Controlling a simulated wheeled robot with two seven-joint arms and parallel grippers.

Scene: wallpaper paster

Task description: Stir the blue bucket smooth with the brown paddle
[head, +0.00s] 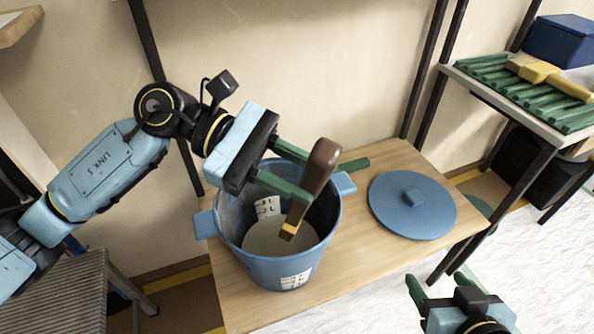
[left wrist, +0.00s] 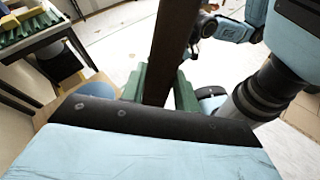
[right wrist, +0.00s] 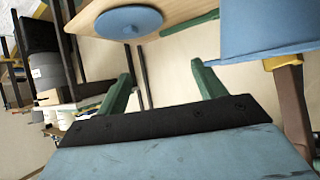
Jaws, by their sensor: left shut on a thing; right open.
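The blue bucket (head: 275,270) stands upright and open on the wooden table, with pale grey-beige contents (head: 270,240) inside. My left gripper (head: 312,180) is shut on the brown paddle (head: 322,160), above the bucket's mouth. The paddle is tilted, its yellow lower section (head: 289,230) inside the bucket; I cannot tell whether it touches the contents or extends beneath them. The paddle also shows between the fingers in the left wrist view (left wrist: 165,55). The bucket shows in the right wrist view (right wrist: 265,25). My right gripper (head: 438,282) is open and empty, beyond the table's front edge.
The blue lid (head: 412,205) lies on the wooden table (head: 345,265) right of the bucket. A green bar (head: 355,165) lies behind the bucket. Dark posts rise behind the table. A shelf (head: 520,95) at the right holds green ridged pieces, a yellow-handled tool and a blue box.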

